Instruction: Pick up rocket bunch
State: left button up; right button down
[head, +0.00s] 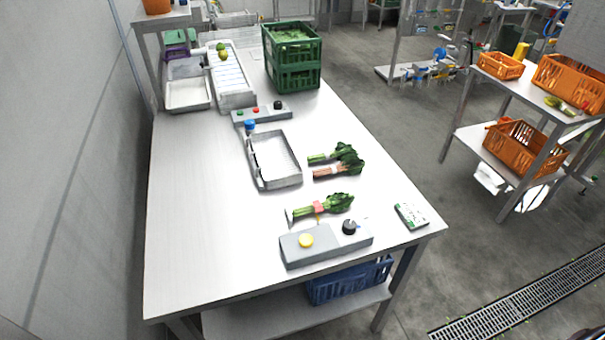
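Three leafy green bunches lie on the steel table (190,240). One bunch (336,203) with pale stems and a pinkish-red band lies nearest, just behind the grey control box. Another bunch (345,152) with green stems lies farther back, right of the metal tray. A bunch (350,167) with brownish-pink stems lies against it, slightly nearer. I cannot tell from their look which one is the rocket. Neither of my grippers shows in the head view.
A grey control box (325,243) with a yellow button and black knob stands near the front. A metal tray (275,160) lies mid-table. A small device (411,215) lies at the right edge. The table's left front is clear.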

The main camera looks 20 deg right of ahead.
aim_at(335, 202)
jog(key=i+l, duration=0.1)
jog(key=l, duration=0.25)
jog(key=i+l, duration=0.15)
jog(key=l, duration=0.25)
jog(key=i+l, duration=0.1)
jog(key=l, duration=0.25)
jog(key=i+l, duration=0.1)
jog(key=l, duration=0.25)
jog(key=u, duration=0.05)
